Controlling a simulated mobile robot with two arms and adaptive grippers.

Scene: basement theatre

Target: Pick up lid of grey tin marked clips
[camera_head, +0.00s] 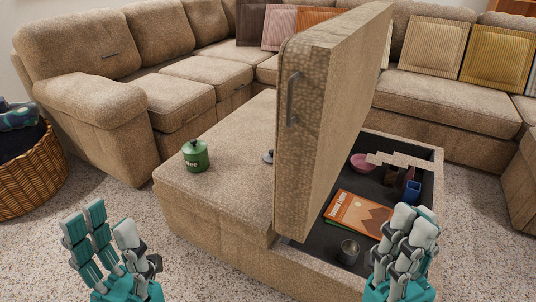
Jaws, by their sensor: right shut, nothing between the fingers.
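A small grey round container (348,251) stands in the open compartment of the ottoman, near its front edge. It may be the grey tin; no marking can be read, and I cannot tell whether a lid is on it. A small grey object (268,156) on the ottoman's left top is partly hidden by the raised panel; I cannot tell if it is a lid. My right gripper (412,222) is shut and empty, to the right of the grey container and apart from it. My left gripper (106,225) is open and empty, left of the ottoman.
The ottoman's raised panel (330,110) stands upright between its left top and the compartment. The compartment holds an orange book (358,213), a pink bowl (362,162) and a blue item (412,191). A sofa (180,85) stands behind.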

